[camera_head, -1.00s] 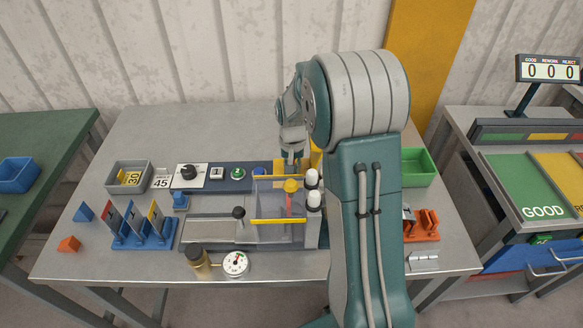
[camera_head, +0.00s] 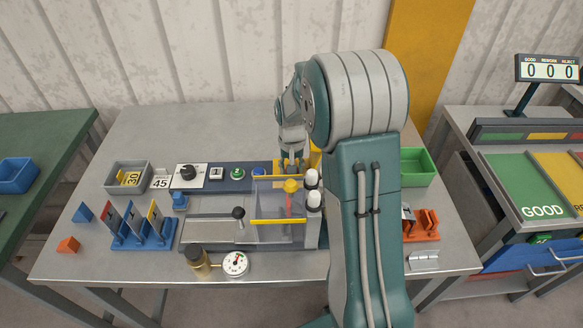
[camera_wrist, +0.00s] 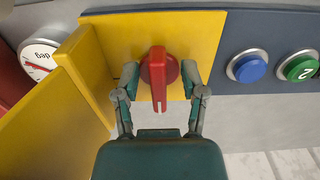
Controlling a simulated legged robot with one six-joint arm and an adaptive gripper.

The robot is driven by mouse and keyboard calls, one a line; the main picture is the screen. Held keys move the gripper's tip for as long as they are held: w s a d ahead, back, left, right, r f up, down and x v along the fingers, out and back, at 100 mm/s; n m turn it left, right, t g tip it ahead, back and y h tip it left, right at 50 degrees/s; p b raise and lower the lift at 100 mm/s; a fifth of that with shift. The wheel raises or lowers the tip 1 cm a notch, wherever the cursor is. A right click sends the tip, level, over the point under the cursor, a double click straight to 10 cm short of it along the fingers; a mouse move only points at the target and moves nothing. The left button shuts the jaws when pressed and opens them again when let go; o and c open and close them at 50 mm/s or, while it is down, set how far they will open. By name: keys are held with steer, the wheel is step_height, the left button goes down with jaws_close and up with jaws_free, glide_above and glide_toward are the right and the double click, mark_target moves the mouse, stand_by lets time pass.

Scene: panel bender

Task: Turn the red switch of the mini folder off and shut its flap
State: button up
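The red switch (camera_wrist: 158,73) is a bar-shaped knob on a yellow plate (camera_wrist: 205,30) in the wrist view. Its bar points up and down in that picture. My gripper (camera_wrist: 159,78) is open, with one finger on each side of the bar and a visible gap to both. A yellow flap (camera_wrist: 45,115) stands open off the plate's side, left of the switch in the wrist view. In the head view, my gripper (camera_head: 291,166) is at the right end of the mini folder's dark control strip (camera_head: 258,172). My arm hides part of this area there.
A blue button (camera_wrist: 248,66) and a green button (camera_wrist: 300,67) are right of the switch in the wrist view. A clear guard with a yellow bar (camera_head: 278,221) and white-capped posts (camera_head: 313,198) stand close to my gripper. A green bin (camera_head: 418,165) is at right.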

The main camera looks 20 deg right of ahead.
steer(key=shift+r, duration=0.15)
step_height(320, 180, up, 12)
steer(key=shift+f, duration=0.2)
